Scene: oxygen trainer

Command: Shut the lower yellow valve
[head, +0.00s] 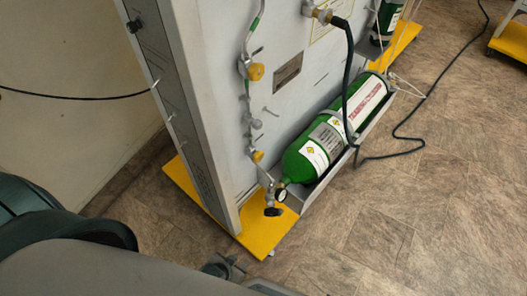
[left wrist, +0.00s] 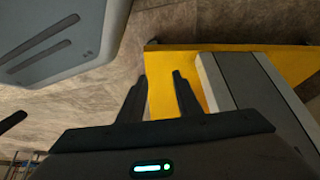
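The lower yellow valve (head: 257,156) is a small yellow knob on the pipe run on the panel's face in the head view, just above the green cylinder's neck. A larger upper yellow valve (head: 256,72) sits higher on the same pipe. My left gripper (head: 222,268) shows small and dark at the bottom of the head view, low beside the yellow base and well below the valve. In the left wrist view its two fingers (left wrist: 160,76) stand apart with nothing between them. The valve is not seen in the left wrist view. My right gripper is not visible.
A green cylinder (head: 310,155) lies in a tray on the panel's right, with a gauge and black knob (head: 272,211) at its neck. The panel (head: 215,110) stands on a yellow base (head: 262,235). A black hose (head: 349,90) hangs over the cylinder. Floor at right is mostly clear.

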